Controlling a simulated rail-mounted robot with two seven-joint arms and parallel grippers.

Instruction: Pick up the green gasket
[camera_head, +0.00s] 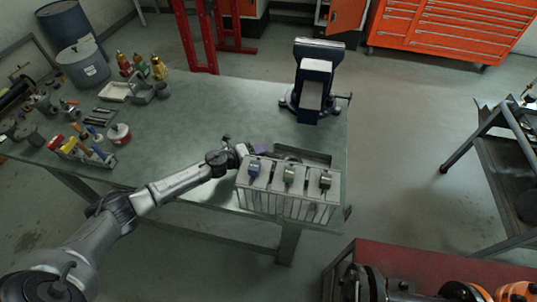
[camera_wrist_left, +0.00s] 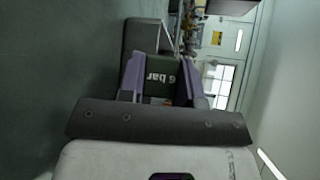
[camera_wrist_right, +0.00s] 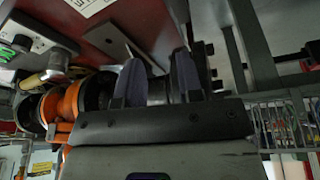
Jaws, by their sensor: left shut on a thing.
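My left gripper (camera_head: 262,150) is at the back edge of a light grey rack (camera_head: 290,199) at the table's front edge.
A blue vise (camera_head: 312,85) stands at the table's back right. The middle of the table is clear. A red surface (camera_head: 400,262) with orange and black parts is at the lower right.

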